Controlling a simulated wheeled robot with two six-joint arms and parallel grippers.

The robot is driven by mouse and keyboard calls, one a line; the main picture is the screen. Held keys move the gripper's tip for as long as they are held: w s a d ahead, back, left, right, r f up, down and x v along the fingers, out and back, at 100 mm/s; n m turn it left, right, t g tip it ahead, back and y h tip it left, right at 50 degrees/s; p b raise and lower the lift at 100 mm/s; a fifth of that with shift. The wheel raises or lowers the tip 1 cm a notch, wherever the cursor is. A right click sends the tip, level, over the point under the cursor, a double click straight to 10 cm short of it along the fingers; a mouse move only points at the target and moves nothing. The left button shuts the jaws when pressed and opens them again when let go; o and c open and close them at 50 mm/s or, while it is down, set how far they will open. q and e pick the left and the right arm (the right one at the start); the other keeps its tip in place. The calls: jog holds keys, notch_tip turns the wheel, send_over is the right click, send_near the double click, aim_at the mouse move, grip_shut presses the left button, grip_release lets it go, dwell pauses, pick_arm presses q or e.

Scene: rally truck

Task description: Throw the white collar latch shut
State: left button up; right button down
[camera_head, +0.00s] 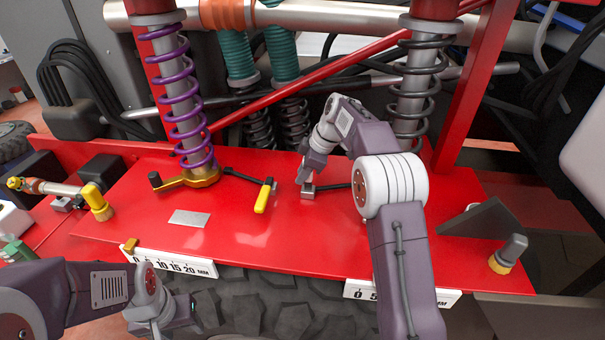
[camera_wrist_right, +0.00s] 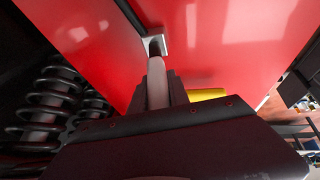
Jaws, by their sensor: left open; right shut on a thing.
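A pale grey-white handle (camera_wrist_right: 157,85) stands between the fingers of my right gripper (camera_wrist_right: 160,92) in the right wrist view. Its far end meets a small grey block with a dark opening (camera_wrist_right: 153,42) on the red plate. In the head view my right gripper (camera_head: 304,178) is shut on this handle, just above the grey block (camera_head: 308,194); the fingers hide most of the handle. A dark rod (camera_head: 335,187) runs right from the block. The white collar itself is not clearly visible. My left gripper (camera_head: 186,312) is open and empty at the lower left, in front of the plate.
The red plate (camera_head: 235,235) carries a yellow-handled lever (camera_head: 263,197) left of my right gripper. A purple spring (camera_head: 183,105) with a gold collar (camera_head: 198,178) stands further left. A black spring (camera_head: 415,90) stands behind my right arm. White millimetre scales (camera_head: 170,264) line the front edge.

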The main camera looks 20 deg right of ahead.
jog(key=shift+s+a+f+t+h+b, duration=0.2)
jog(key=shift+f+t+b, duration=0.3)
jog(key=shift+b, duration=1.75)
jog(key=shift+s+d+f+t+h+b, duration=0.1)
jog(key=shift+s+f+t+b, duration=0.4)
jog(key=shift+b, duration=1.7)
jog(key=t+b, duration=0.2)
jog(key=b, duration=0.5)
jog(key=s+n+t+h+b, duration=0.1)
jog(key=b, duration=0.6)
jog(key=shift+s+a+f+t, duration=0.15)
jog(key=shift+s+a+t, duration=0.05)
jog(key=shift+a+t, duration=0.2)
jog(key=shift+n+h+b, duration=0.3)
jog(key=shift+b, duration=0.1)
jog(key=shift+r, duration=0.2)
jog(key=c, duration=1.4)
grip_release()
jog(key=shift+o, duration=0.8)
jog(key=shift+s+d+r, duration=0.1)
jog(key=shift+d, duration=0.1)
jog(key=shift+t, duration=0.3)
